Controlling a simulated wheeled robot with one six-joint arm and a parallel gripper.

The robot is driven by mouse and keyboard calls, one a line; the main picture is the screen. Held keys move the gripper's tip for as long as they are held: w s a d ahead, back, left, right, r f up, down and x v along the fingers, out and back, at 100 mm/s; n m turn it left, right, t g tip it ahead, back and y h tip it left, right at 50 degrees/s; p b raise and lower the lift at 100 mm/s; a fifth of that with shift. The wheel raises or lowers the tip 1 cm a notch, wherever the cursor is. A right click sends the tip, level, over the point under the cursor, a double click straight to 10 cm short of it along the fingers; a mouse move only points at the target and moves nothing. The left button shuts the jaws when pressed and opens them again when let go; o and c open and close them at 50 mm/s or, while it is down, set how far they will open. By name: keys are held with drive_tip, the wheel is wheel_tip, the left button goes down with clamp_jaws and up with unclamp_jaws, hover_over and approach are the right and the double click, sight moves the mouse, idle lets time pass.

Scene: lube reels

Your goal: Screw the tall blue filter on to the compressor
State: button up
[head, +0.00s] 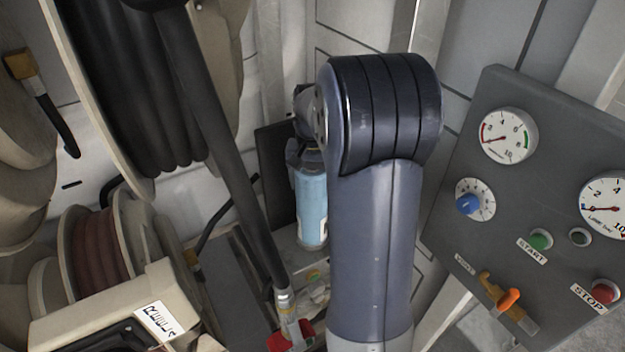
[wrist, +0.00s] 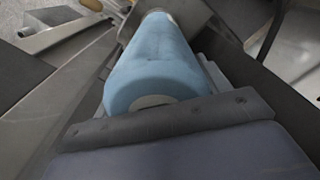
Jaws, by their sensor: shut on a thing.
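The tall blue filter (head: 311,205) hangs roughly upright below my gripper (head: 304,158), left of my large arm link in the head view. My gripper is shut on its upper part. The wrist view looks along the blue body (wrist: 158,62) from its near end, and a dark jaw bar (wrist: 170,118) crosses in front of that end. The filter's far end narrows from sight against grey metal parts. I cannot tell whether it touches them. My arm hides what lies to the right of the filter, and I cannot identify the compressor with certainty.
A grey panel (head: 465,240) with gauges, a blue knob and buttons stands at the right. Hose reels (head: 95,245) fill the left. A black tube (head: 220,150) slants down close left of the filter to a red-based fitting (head: 291,335).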

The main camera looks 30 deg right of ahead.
drive_tip(key=c, duration=0.4)
drive_tip(key=m+p, duration=0.1)
drive_tip(key=m, duration=0.2)
drive_tip(key=shift+s+d+m, duration=0.1)
drive_tip(key=shift+m, duration=0.2)
drive_tip(key=shift+c, duration=0.2)
drive_tip(key=shift+m, duration=0.7)
drive_tip(key=shift+s+m, duration=0.1)
drive_tip(key=shift+m, duration=1.6)
drive_tip(key=o, duration=1.4)
drive_tip(key=shift+c, duration=0.2)
drive_tip(key=shift+o, duration=0.4)
drive_tip(key=shift+p, duration=0.3)
